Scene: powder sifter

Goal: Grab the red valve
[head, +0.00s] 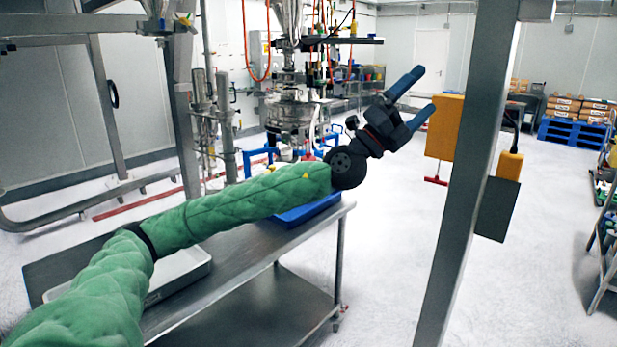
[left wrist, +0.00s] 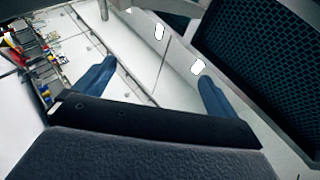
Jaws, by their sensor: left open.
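My left gripper (head: 420,96) is raised at the end of its green-sleeved arm, right of centre in the head view. Its blue fingers are spread with nothing between them. They also show apart in the left wrist view (left wrist: 154,72). A small red T-shaped piece (head: 436,181) shows below the gripper, under a yellow box (head: 445,127); I cannot tell whether it is the red valve. The gripper's lower finger appears close to the yellow box's edge, but I cannot tell whether they touch. My right gripper is not in view.
A grey metal post (head: 468,190) stands right of the gripper. A steel table (head: 215,280) under my arm holds a white tray (head: 178,275) and a blue tray (head: 308,210). Steel machinery (head: 290,110) stands behind. Blue pallets (head: 575,133) with boxes are far right.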

